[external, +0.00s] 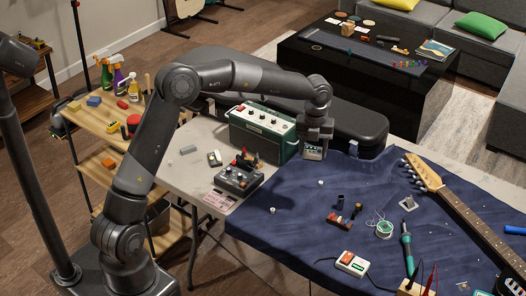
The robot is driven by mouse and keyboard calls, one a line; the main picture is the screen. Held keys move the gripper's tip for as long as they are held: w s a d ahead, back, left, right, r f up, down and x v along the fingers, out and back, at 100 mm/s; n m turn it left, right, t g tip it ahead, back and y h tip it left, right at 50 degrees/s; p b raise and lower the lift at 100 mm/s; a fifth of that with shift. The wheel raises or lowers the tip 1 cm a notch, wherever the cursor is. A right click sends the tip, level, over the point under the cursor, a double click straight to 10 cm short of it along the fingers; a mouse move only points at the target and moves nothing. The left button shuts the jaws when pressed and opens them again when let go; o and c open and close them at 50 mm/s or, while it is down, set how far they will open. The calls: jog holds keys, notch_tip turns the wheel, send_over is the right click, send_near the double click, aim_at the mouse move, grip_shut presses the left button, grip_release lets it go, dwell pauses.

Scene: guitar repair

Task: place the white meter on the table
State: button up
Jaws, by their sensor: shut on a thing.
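My gripper (315,143) points down over the table, near the back edge of the blue cloth and to the right of the green amplifier. It is shut on a small pale object with a greenish face, which looks like the white meter (313,154). The fingers hide much of it. I cannot tell whether its underside touches the cloth. The table (185,177) is light grey, and its bare part shows on the left.
The green amplifier (258,135) and a dark pedal box (238,180) stand left of my gripper. A black guitar case (345,125) lies behind. The blue cloth (290,225) holds a guitar neck (470,210), a solder spool (384,229) and a white box (351,264).

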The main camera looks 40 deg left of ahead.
jog(key=w+a+n, duration=0.2)
jog(key=w+a, duration=0.6)
jog(key=a, duration=0.5)
jog(key=n, duration=0.7)
send_over(196, 137)
notch_tip(196, 137, down, 19)
jog(key=shift+s+f, duration=0.1)
jog(key=shift+f, duration=2.1)
